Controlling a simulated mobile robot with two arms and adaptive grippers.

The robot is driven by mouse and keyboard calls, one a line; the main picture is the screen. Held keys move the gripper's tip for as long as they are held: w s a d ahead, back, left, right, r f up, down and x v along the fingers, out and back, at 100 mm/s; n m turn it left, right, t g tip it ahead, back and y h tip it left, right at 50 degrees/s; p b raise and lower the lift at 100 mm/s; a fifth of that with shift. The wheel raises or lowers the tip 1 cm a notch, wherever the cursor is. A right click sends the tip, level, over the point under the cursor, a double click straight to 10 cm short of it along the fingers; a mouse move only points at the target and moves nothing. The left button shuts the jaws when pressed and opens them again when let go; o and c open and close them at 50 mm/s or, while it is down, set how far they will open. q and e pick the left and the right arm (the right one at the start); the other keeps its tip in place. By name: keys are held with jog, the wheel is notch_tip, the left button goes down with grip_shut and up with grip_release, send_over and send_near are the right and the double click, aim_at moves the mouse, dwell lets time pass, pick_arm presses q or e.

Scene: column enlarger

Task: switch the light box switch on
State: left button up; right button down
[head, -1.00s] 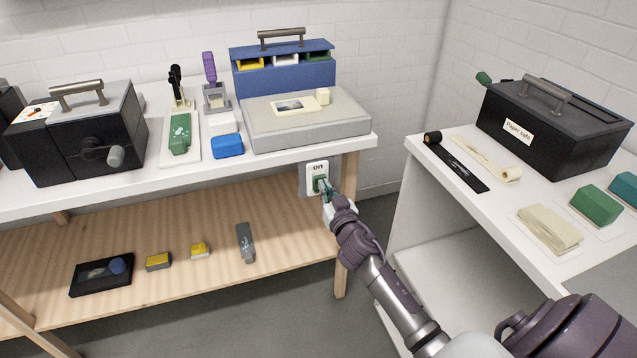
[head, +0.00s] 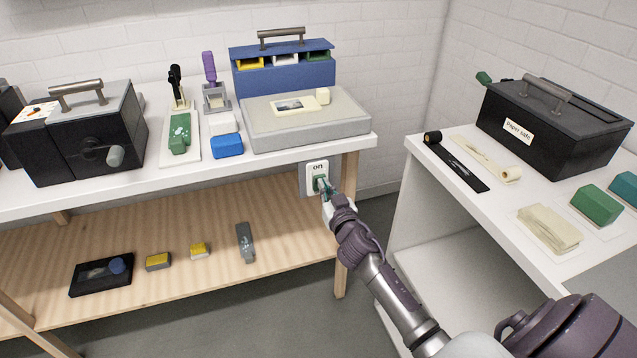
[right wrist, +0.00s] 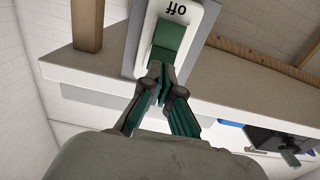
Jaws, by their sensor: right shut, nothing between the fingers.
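The light box switch is a white plate (head: 317,169) on a grey backing at the right end of the bench front, with "on" at its top. Its green rocker shows in the right wrist view (right wrist: 168,38), where the plate (right wrist: 192,12) reads "off", upside down. My right gripper (head: 323,187) is shut and empty, its fingertips at the rocker. In the right wrist view the closed fingertips (right wrist: 160,76) meet or nearly meet the rocker end away from "off"; contact is hard to tell. The fingers partly hide the rocker. My left gripper is out of view.
The grey light box (head: 345,122), with a photo on it, stands on the bench above the switch. A wooden leg (head: 348,215) is just right of the switch. A lower wooden shelf (head: 200,285) holds small items. A white side counter (head: 470,205) stands at the right.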

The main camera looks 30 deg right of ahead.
jog(key=shift+x, duration=0.8)
jog(key=shift+s, duration=0.1)
dwell(0.5)
jog(key=p+v, duration=0.1)
jog(key=v, duration=0.4)
dwell(0.4)
jog(key=v, duration=1.2)
jog(key=shift+a, duration=0.1)
